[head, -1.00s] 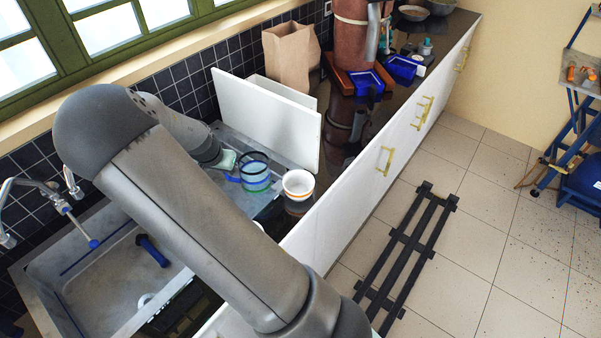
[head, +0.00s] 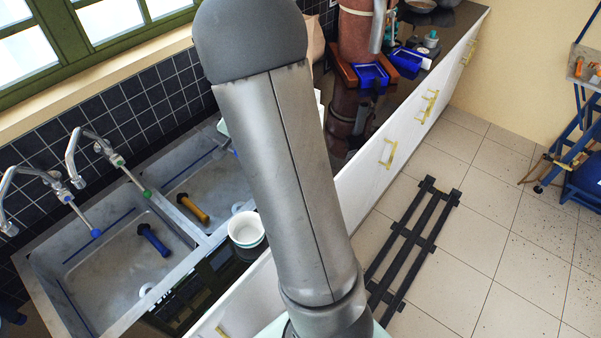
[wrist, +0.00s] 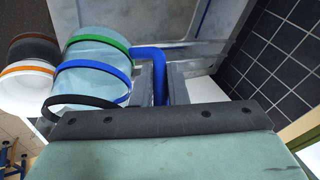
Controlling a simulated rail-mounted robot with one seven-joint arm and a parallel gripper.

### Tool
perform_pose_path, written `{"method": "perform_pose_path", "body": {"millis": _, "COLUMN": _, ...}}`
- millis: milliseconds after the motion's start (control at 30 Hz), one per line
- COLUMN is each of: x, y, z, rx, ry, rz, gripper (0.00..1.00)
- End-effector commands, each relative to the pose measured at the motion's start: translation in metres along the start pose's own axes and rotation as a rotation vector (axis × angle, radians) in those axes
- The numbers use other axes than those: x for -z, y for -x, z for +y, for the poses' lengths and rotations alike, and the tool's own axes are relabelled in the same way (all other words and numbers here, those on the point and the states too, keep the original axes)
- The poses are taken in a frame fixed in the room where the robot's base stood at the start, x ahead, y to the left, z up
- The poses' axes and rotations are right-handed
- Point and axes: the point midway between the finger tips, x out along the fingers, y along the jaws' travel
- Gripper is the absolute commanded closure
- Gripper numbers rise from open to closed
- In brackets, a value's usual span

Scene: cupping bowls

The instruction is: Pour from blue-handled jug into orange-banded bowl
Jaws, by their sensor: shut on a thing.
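The blue-handled jug (wrist: 92,80) is clear, with a green band, a blue band and a black rim, and holds pale blue contents. My gripper (wrist: 161,92) is shut on its blue handle (wrist: 150,60). The wrist view looks upside down, and the jug seems about upright there. The white orange-banded bowl (wrist: 24,92) is just beyond the jug at the left edge of the wrist view, partly cut off. I cannot tell whether they touch. In the head view my arm hides jug, bowl and gripper.
A dark round shape (wrist: 34,48) by the orange-banded bowl may be a reflection. A white panel (wrist: 200,90) and tiled wall (wrist: 270,60) are close beside my gripper. Blue trays (head: 372,76) lie farther back.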

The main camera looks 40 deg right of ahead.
Motion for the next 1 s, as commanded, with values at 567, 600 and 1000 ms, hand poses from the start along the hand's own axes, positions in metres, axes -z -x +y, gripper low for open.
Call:
{"method": "perform_pose_path", "body": {"millis": 567, "x": 0.013, "y": 0.019, "z": 0.021, "rx": 0.207, "ry": -0.086, "rz": -0.041, "gripper": 1.0}}
{"method": "perform_pose_path", "body": {"millis": 600, "x": 0.014, "y": 0.02, "z": 0.023, "rx": 0.221, "ry": -0.092, "rz": -0.045, "gripper": 1.0}}
{"method": "perform_pose_path", "body": {"millis": 1000, "x": 0.021, "y": 0.035, "z": 0.03, "rx": 0.374, "ry": -0.154, "rz": -0.082, "gripper": 1.0}}
